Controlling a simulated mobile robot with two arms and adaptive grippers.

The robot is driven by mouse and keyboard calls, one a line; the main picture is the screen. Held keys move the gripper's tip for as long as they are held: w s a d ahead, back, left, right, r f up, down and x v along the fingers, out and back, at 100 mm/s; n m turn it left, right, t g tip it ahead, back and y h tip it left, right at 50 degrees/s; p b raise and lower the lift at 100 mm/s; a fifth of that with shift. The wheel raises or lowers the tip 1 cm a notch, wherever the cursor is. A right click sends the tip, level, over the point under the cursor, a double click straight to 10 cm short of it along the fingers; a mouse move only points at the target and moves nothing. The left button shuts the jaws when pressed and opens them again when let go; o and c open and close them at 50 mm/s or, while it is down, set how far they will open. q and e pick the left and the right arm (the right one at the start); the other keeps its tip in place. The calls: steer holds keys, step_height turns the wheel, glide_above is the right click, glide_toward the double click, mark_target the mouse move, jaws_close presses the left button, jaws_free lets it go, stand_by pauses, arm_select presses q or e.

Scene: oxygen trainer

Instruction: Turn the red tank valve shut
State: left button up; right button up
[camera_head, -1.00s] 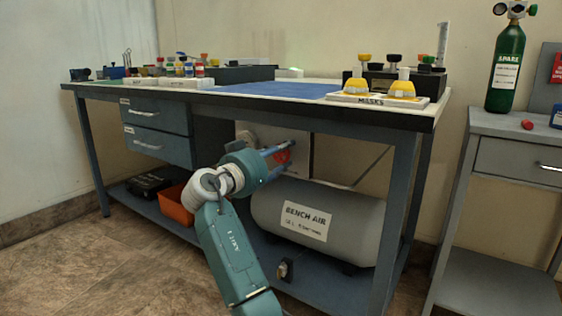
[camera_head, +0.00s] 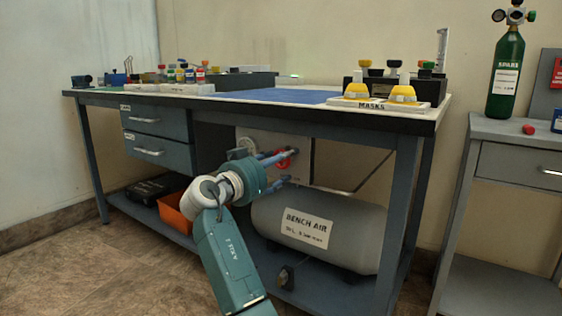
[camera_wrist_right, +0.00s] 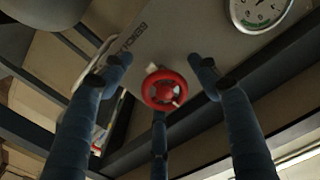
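The red tank valve (camera_head: 284,158) is a round handwheel under the bench, above the grey "BENCH AIR" tank (camera_head: 350,228). In the right wrist view the red wheel (camera_wrist_right: 165,89) shows near the middle, with spokes and a rim. My right gripper (camera_head: 287,166) reaches in beside it. Its blue fingers (camera_wrist_right: 160,88) are spread open on both sides of the wheel, with a third finger below. Gaps show between the two upper fingers and the rim; whether the lower finger touches it, I cannot tell. My left gripper is not in view.
A pressure gauge (camera_wrist_right: 262,10) sits on the grey panel near the valve. The bench top (camera_head: 275,95) is overhead, with a bench leg (camera_head: 401,215) to the right. An orange bin (camera_head: 174,212) stands on the lower shelf.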

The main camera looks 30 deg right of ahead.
steer(key=shift+s+r, duration=0.1)
steer(key=shift+r, duration=0.15)
steer(key=v, duration=1.2)
steer(key=shift+f, duration=0.15)
